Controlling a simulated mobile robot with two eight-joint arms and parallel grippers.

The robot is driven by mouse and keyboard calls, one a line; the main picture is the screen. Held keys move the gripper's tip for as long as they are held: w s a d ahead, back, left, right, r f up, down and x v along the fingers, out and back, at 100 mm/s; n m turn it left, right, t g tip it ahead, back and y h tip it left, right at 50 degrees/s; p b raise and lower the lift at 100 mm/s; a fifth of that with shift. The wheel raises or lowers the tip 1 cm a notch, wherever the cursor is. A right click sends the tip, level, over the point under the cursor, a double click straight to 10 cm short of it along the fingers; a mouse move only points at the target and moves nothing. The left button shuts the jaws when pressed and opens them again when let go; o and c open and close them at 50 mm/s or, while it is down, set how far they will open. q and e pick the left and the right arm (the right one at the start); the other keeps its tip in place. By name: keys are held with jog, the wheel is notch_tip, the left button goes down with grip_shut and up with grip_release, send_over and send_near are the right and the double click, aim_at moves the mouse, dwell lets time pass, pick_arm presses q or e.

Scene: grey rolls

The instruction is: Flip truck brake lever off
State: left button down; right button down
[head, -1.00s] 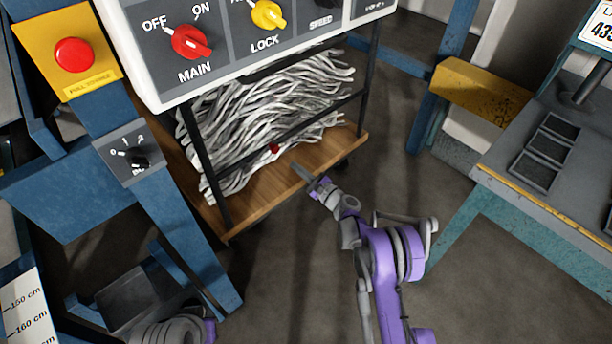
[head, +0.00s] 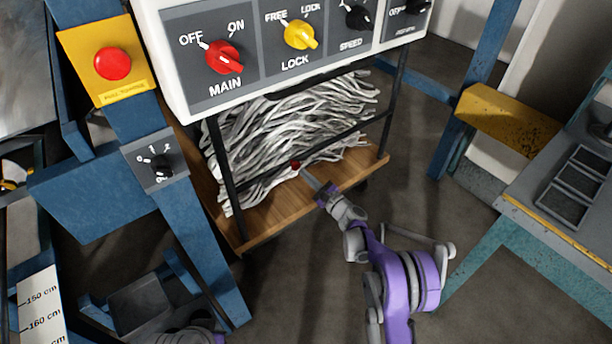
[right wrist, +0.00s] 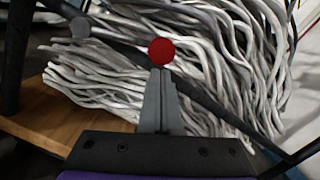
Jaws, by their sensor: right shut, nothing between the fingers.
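The truck has a wooden deck (head: 285,208) and a black frame, and it carries a heap of grey-white rolls (head: 290,125). A small red ball knob (head: 295,164), which looks like the end of the brake lever, shows at the near edge of the heap. The knob also shows in the right wrist view (right wrist: 161,51), just beyond the fingertips. My right gripper (head: 306,171) is shut and empty, its tips pointing at the knob. I cannot tell whether they touch it. The lever's shaft is mostly hidden. My left gripper is not in view.
A white control panel (head: 265,88) with red and yellow knobs hangs above the truck. A blue post with a red button (head: 113,63) and a small rotary switch (head: 163,168) stands at left. A teal-legged bench (head: 505,240) stands at right. Floor between is clear.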

aim_at(299, 165)
jog(key=shift+r+n, duration=0.3)
jog(key=shift+n, duration=0.1)
jog(key=shift+r, duration=0.15)
jog(key=shift+s+a+r+n+p, duration=0.15)
jog(key=shift+r+n+p, duration=0.2)
jog(key=shift+r+n, duration=0.25)
jog(key=shift+s+a+r+n+p, duration=0.15)
jog(key=shift+r+n+p, duration=0.2)
jog(key=shift+r+n, duration=0.25)
jog(key=s+a+r+n+g+p, duration=0.1)
jog(key=s+a+r+n+p, duration=0.3)
jog(key=n, duration=0.6)
jog(key=shift+s+a+r+p, duration=0.4)
jog(key=shift+a+r, duration=1)
jog(key=shift+r, duration=0.25)
jog(key=shift+a, duration=0.1)
